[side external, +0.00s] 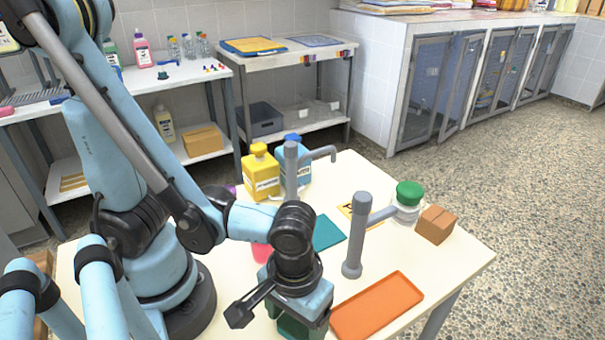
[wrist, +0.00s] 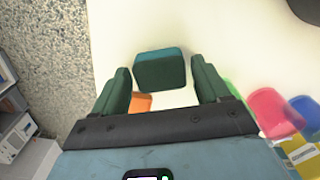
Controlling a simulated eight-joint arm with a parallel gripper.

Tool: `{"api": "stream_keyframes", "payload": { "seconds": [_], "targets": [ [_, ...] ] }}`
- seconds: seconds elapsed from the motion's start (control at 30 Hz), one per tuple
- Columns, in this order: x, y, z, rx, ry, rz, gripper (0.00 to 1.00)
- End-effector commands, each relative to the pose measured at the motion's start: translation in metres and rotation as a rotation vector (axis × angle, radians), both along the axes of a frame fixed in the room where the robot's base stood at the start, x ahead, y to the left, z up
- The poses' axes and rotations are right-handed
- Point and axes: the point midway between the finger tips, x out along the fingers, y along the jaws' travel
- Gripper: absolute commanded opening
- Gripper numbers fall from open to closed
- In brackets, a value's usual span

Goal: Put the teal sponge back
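The teal sponge (wrist: 160,70) is a small block on the pale tabletop in the wrist view. My gripper (wrist: 160,75) has its two dark green fingers apart, one on each side of the sponge, with a narrow pale gap showing on each side. In the side view my gripper (side external: 293,327) points down near the table's front edge, cut by the frame's bottom. The sponge cannot be told apart from the green fingers there. A flat teal square (side external: 328,232) lies farther back on the table.
An orange tray (side external: 376,306) lies right of my gripper. A grey post (side external: 352,255) with a side arm stands behind it, near a green-lidded jar (side external: 408,201) and brown block (side external: 435,225). Yellow (side external: 261,173) and blue bottles stand farther back. A pink item (wrist: 274,112) is right of my gripper.

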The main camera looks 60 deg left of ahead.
Motion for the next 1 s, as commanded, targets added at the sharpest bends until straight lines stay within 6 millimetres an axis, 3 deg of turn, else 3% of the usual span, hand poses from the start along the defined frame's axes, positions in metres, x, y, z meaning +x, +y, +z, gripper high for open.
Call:
{"api": "stream_keyframes", "payload": {
  "seconds": [0.47,1.0],
  "targets": [
    [0.0,0.0,0.005,0.0,0.0,0.0,0.78],
    [0.0,0.0,0.052,0.0,0.0,0.0,0.78]
  ]
}}
